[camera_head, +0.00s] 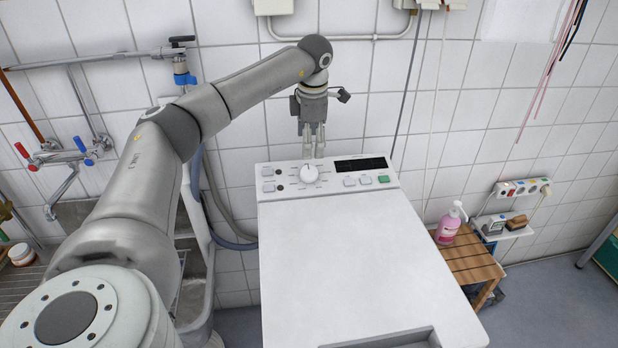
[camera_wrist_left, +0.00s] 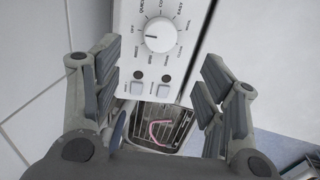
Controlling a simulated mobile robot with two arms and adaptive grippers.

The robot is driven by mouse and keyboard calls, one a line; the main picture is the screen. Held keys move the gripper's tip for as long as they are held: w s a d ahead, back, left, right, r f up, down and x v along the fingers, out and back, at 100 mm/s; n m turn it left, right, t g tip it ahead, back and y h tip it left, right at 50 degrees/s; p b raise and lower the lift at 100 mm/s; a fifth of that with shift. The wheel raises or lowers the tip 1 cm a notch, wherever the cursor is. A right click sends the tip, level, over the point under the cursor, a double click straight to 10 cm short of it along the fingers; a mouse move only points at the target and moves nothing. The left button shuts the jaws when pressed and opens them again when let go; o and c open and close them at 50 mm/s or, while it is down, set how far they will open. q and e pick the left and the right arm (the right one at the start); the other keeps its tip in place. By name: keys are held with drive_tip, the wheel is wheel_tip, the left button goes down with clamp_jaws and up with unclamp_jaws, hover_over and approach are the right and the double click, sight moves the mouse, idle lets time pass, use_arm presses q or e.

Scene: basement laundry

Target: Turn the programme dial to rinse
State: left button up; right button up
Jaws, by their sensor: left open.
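The programme dial (camera_head: 309,173) is a round white knob on the control panel at the back of the white washing machine (camera_head: 350,270). In the left wrist view the dial (camera_wrist_left: 160,34) lies beyond the fingertips, with printed labels around it and a dark mark on its left side. I cannot read which label the mark points at. My left gripper (camera_head: 314,152) points down just above and behind the dial in the head view. Its fingers (camera_wrist_left: 161,60) are spread wide with nothing between them, apart from the dial. My right gripper is not in view.
The panel also has a dark display (camera_head: 360,164), a green button (camera_head: 383,179) and several pale buttons. A tiled wall stands close behind. A pink soap bottle (camera_head: 449,226) stands on a wooden stool (camera_head: 470,258) at right. Taps and a sink are at left.

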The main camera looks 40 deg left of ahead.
sight(309, 171)
use_arm(q)
drive_tip(key=f, duration=0.3)
drive_tip(key=a+f, duration=0.1)
drive_tip(key=f, duration=0.2)
drive_tip(key=w+f+p, duration=0.1)
drive_tip(key=f, duration=0.2)
drive_tip(key=shift+a+f, duration=0.1)
drive_tip(key=shift+a, duration=0.15)
drive_tip(key=shift+a+f, duration=0.1)
drive_tip(key=shift+f, duration=0.45)
drive_tip(key=c, duration=1)
drive_tip(key=shift+c, duration=0.2)
